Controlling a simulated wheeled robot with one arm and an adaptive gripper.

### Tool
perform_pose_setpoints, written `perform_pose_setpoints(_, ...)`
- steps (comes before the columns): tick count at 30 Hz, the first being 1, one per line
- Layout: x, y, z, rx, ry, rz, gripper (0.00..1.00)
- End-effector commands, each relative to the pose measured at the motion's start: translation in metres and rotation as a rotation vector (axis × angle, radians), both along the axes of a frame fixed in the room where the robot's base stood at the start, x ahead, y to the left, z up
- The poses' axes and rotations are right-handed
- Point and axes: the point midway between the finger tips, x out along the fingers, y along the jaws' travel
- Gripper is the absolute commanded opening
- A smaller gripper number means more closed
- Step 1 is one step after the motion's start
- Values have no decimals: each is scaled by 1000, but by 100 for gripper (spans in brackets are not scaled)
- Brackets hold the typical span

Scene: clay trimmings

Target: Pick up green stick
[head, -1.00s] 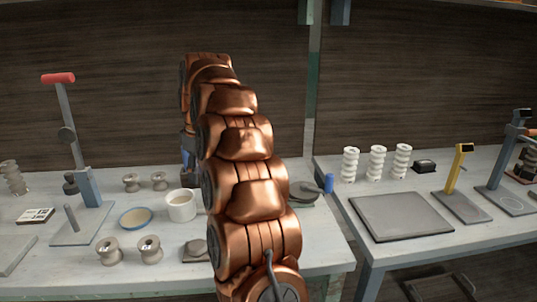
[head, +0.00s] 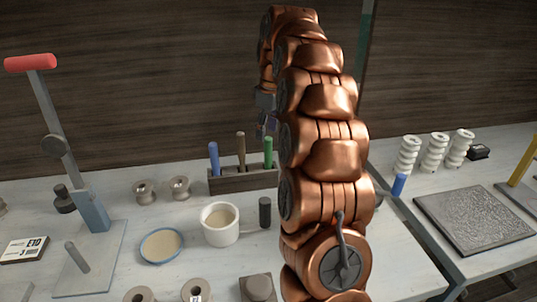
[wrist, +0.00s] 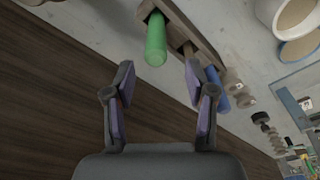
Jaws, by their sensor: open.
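The green stick (head: 268,152) stands upright at the right end of a wooden holder (head: 228,183), partly beside my arm in the head view. In the wrist view the green stick (wrist: 156,40) shows ahead of my gripper (wrist: 158,84), a little left of the middle between the fingertips. My gripper is open, with nothing between its fingers. In the head view the gripper (head: 268,125) is small and partly hidden behind my arm, above the stick. The holder also shows in the wrist view (wrist: 188,22).
A brown stick (head: 241,148) and a blue stick (head: 214,158) stand in the same holder. A white mug (head: 220,225), a dark cylinder (head: 265,212) and a blue-rimmed dish (head: 161,246) are in front. The dark wall (head: 130,100) is close behind.

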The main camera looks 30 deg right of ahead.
Motion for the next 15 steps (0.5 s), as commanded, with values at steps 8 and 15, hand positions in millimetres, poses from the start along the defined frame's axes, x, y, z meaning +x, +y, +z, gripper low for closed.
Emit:
perform_pose_setpoints(8,-2,-5,-14,1,3,-10,55)
perform_pose_setpoints(15,-1,-6,-27,1,1,-12,55)
